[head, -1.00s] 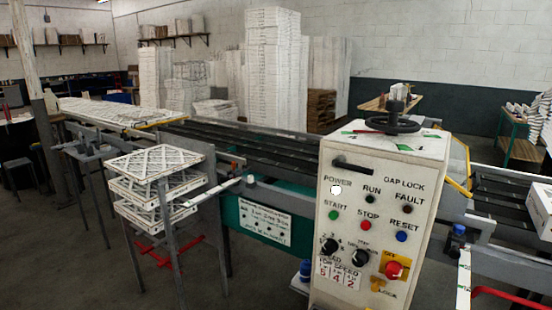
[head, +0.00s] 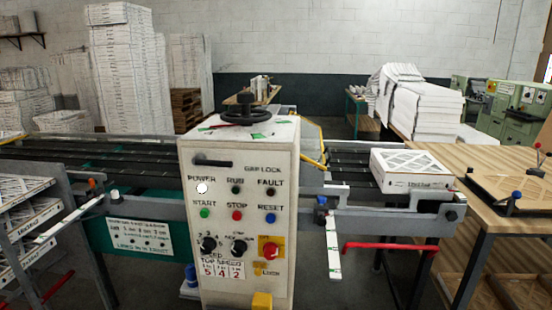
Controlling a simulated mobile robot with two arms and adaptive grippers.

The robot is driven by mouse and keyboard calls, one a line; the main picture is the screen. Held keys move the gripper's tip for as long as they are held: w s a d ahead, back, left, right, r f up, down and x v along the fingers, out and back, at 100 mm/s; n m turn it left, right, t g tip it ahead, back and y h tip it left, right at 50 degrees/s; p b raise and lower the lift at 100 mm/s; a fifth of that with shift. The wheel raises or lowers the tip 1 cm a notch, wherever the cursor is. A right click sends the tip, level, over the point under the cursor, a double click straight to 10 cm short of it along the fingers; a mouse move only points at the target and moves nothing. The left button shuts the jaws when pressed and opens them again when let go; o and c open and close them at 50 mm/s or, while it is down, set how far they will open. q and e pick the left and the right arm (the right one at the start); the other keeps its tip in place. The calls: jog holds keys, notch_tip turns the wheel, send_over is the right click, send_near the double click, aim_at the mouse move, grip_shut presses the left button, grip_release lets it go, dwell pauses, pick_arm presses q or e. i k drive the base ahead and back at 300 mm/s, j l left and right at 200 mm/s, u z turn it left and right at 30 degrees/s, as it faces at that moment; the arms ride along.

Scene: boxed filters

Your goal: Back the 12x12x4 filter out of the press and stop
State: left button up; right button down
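A white framed filter (head: 412,170) with a criss-cross top lies flat on the right end of the dark conveyor. The print on its front side is too small to read. The POWER lamp is white. I cannot tell for sure which part is the press. Neither of my grippers is in view.
A wooden table (head: 497,158) with a dark tray-like frame (head: 512,186) adjoins the conveyor's right end. A red bar (head: 385,246) juts out below the filter. Stacked filters (head: 20,225) stand on a rack at the left edge. Tall white stacks (head: 125,70) stand behind.

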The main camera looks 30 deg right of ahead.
aim_at(395, 171)
jog(key=z, duration=1.75)
jog(key=i+z, duration=0.3)
jog(key=i, duration=0.2)
jog(key=i+j+z, duration=0.15)
jog(key=i+z, duration=0.15)
jog(key=i, duration=0.2)
